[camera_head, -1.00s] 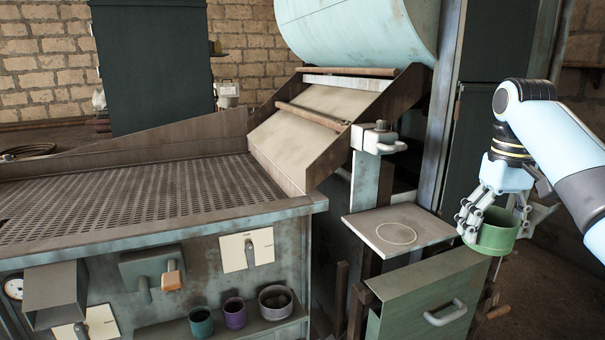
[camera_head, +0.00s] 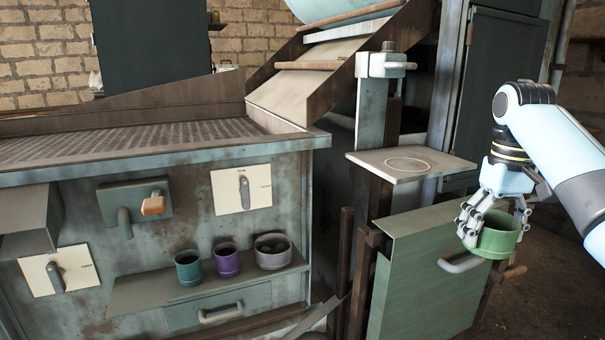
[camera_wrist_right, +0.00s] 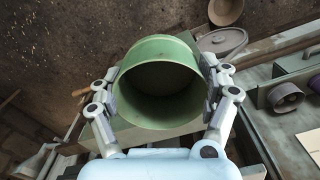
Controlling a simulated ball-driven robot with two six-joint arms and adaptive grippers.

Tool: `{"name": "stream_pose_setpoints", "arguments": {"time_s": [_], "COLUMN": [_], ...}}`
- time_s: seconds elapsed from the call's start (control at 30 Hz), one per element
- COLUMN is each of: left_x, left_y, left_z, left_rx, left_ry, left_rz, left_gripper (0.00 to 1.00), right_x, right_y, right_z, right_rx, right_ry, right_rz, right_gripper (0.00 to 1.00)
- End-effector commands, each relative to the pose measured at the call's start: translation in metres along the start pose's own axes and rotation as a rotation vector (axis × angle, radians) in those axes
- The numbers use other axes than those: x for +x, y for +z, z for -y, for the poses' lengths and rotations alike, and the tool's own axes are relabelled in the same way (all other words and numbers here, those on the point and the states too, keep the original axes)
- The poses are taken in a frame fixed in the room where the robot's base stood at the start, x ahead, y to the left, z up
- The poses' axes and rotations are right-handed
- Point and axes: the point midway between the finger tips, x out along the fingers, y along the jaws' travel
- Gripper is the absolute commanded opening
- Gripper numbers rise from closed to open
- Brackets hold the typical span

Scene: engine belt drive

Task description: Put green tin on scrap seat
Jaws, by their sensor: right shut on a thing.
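The green tin (camera_head: 499,238) is an open-topped cylinder held upright by my right gripper (camera_head: 496,215). In the right wrist view the fingers of my right gripper (camera_wrist_right: 168,92) close on both sides of the green tin (camera_wrist_right: 152,62), and its dark inside looks empty. A small pale plate with a white ring (camera_head: 410,163), which looks like the scrap seat, lies to the left of the tin. The ring is bare, and the tin is apart from the plate. My left gripper is not in view.
A green box with a handle (camera_head: 428,270) stands below the plate, left of the tin. A post with a clamp (camera_head: 386,65) rises behind the plate. A teal tin (camera_head: 188,268), a purple tin (camera_head: 227,262) and a grey tin (camera_head: 271,252) stand on a low shelf.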

Motion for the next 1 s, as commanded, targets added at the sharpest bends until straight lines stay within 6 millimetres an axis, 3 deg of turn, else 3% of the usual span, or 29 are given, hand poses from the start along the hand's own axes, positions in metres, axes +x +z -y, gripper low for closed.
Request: {"name": "stream_pose_setpoints", "arguments": {"time_s": [0.03, 0.2, 1.0], "left_x": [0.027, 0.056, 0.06], "left_y": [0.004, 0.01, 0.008], "left_z": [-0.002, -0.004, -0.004], "left_rx": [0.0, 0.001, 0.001], "left_ry": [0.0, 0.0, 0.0], "left_rz": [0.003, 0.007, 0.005], "left_gripper": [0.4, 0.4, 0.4], "right_x": [0.03, 0.062, 0.067], "right_y": [0.0, 0.0, 0.0], "right_z": [0.0, 0.0, 0.0], "right_rx": [0.0, 0.0, 0.0], "right_ry": [0.0, 0.0, 0.0], "right_rz": [0.004, 0.01, 0.011], "right_gripper": [0.45, 0.45, 0.45]}}
